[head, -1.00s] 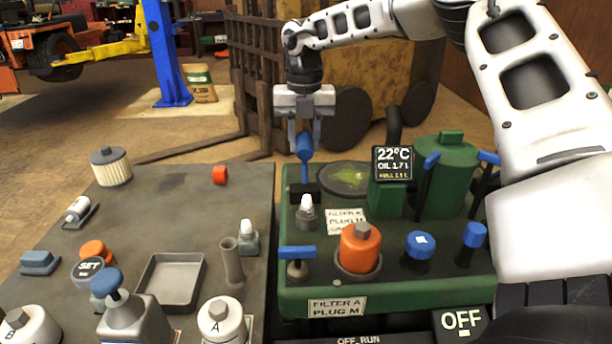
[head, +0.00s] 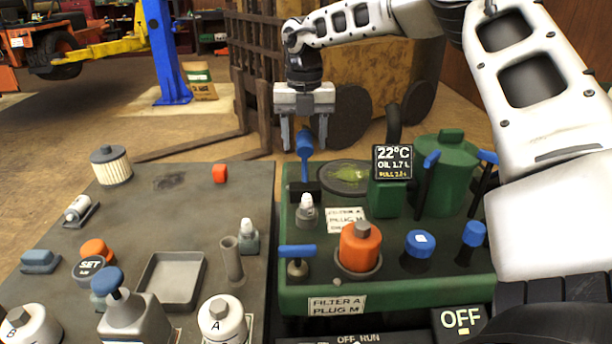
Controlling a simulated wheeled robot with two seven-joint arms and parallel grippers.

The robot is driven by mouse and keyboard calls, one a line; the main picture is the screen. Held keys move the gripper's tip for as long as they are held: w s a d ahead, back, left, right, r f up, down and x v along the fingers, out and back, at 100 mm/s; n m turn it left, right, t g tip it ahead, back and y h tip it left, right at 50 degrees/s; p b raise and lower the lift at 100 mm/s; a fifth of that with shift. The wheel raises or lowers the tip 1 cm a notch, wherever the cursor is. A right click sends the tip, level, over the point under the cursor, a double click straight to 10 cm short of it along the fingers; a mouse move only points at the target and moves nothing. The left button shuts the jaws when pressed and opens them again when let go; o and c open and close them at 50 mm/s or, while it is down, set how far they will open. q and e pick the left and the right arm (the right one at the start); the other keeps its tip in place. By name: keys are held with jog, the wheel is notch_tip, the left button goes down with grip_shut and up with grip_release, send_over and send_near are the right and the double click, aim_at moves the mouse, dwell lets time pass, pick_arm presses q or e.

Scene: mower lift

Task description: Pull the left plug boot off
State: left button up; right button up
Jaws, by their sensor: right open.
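A blue T-shaped piece (head: 297,251) sits on a metal fitting at the front left of the green mower deck (head: 400,291). Behind it, a white-tipped plug (head: 306,208) stands uncovered. Further back, a blue upright piece (head: 304,146) rises from a black block (head: 305,192). I cannot tell for sure which blue piece is the left plug boot. My right gripper (head: 304,148) points down with its fingers apart on either side of the upright blue piece's top, with gaps showing at both sides. My left gripper is not in view.
The grey table (head: 215,205) at left holds a tray (head: 147,284), a white-tipped plug (head: 248,238), a filter (head: 111,166) and bottles. On the deck are an orange cap (head: 361,245), blue knobs (head: 420,243), a display (head: 392,163) and blue-topped levers (head: 430,159).

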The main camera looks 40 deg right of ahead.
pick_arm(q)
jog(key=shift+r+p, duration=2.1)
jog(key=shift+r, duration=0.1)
pick_arm(e)
jog(key=shift+r, duration=3.45)
